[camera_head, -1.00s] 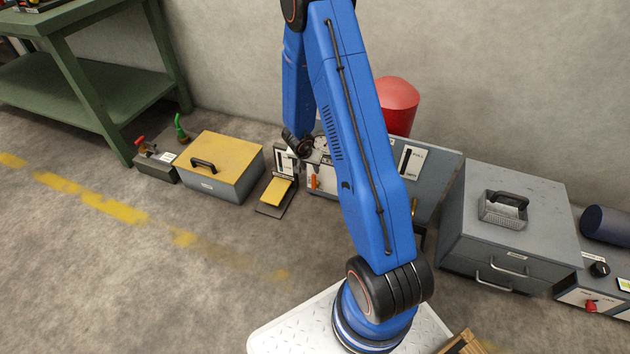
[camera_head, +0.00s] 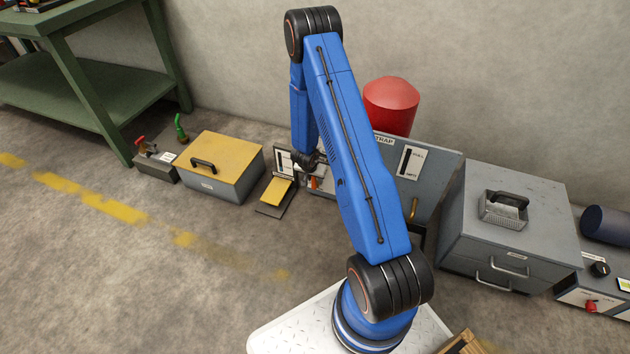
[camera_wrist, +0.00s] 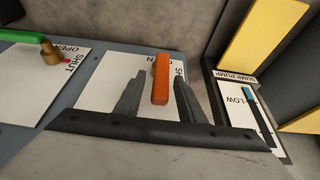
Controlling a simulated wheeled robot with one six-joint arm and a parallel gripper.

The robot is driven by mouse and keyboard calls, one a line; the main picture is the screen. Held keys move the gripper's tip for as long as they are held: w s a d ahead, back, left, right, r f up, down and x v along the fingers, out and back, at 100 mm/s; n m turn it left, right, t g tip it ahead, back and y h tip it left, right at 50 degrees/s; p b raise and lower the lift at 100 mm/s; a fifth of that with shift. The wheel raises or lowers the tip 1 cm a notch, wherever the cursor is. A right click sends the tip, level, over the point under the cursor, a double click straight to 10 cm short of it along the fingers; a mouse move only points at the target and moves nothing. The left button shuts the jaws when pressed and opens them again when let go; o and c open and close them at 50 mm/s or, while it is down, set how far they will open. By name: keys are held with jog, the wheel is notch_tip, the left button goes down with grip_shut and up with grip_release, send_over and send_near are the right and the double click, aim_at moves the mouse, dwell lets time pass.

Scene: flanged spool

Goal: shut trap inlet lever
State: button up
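An orange lever (camera_wrist: 161,80) stands over a white plate (camera_wrist: 113,72) in the wrist view. Lettering beginning "SH" shows at the plate's right; the rest is hidden. My gripper (camera_wrist: 158,88) is open, with one dark finger on each side of the orange lever and a gap to both. The lever also shows as a small orange bit in the head view (camera_head: 316,183), mostly behind my arm. A green lever (camera_wrist: 22,37) on a brass hub lies to the left, beside a plate marked OPEN and SHUT. I cannot read which lever is the trap inlet.
A panel labelled "SUMP PUMP" (camera_wrist: 235,76) with a blue handle is close on the right in the wrist view. A yellow pedal (camera_head: 277,190) and a yellow-lidded box (camera_head: 222,160) stand left of my arm. A grey panel marked TRAP (camera_head: 440,165) and a red drum (camera_head: 391,105) stand behind it.

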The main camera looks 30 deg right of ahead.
jog(key=shift+w+d+f, duration=0.15)
jog(key=shift+d+f, duration=0.05)
jog(key=shift+f, duration=0.45)
grip_shut()
